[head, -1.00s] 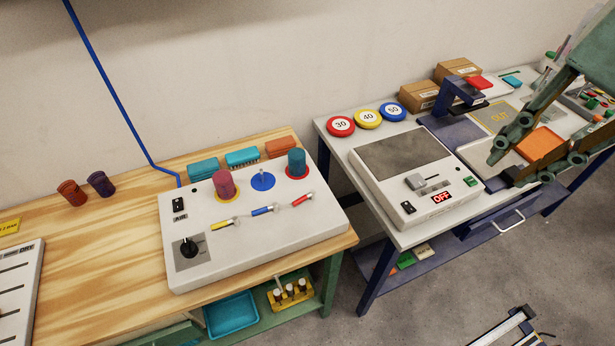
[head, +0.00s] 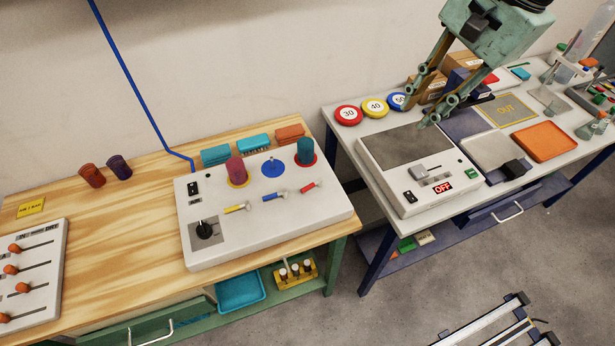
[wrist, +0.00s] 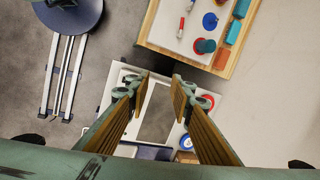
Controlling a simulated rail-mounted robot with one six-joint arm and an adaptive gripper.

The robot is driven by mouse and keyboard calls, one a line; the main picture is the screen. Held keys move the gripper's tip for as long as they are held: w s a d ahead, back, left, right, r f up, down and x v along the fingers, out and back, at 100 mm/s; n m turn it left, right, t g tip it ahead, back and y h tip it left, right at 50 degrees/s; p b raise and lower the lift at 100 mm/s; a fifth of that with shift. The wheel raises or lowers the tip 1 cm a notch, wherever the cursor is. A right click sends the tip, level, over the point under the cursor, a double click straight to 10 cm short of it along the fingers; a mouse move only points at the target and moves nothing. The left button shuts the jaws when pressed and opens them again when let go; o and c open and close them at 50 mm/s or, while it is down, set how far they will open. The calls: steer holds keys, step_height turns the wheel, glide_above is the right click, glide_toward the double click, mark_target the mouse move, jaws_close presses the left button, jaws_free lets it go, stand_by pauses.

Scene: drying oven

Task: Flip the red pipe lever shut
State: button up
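The red pipe lever (head: 310,187) is a short red handle with a metal end on the right of the white air panel (head: 225,250), beside a blue lever (head: 272,197) and a yellow lever (head: 236,208). It lies slanted, rising to the right. In the wrist view the red lever (wrist: 181,24) is small, near the top. My gripper (head: 424,110) is open and empty above the white hotplate-like unit on the right table, well right of the lever. The wrist view shows its two fingers (wrist: 161,84) apart with nothing between.
Red and teal cylinders (head: 305,151) stand behind the levers on the panel. The white unit (head: 420,203) with an OFF display sits on the right table. A gap separates the two tables. Round 30, 40 and 50 discs (head: 374,108) lie behind the unit.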

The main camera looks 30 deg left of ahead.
mark_target(308, 187)
steer(key=s+a+f+g+p, duration=0.1)
steer(key=a+f+g+p, duration=0.1)
steer(key=a+f, duration=0.5)
steer(key=s+a+f+g+h+p, duration=0.1)
steer(key=a+f+p, duration=0.3)
steer(key=a+f, duration=0.4)
steer(key=s+a+g, duration=0.1)
steer(key=a, duration=0.1)
steer(key=shift+a, duration=0.3)
steer(key=shift+s+f, duration=0.15)
steer(key=shift+f, duration=0.1)
steer(key=shift+x, duration=6.75)
steer(key=shift+s+r, duration=0.1)
steer(key=shift+c, duration=0.7)
jaws_close()
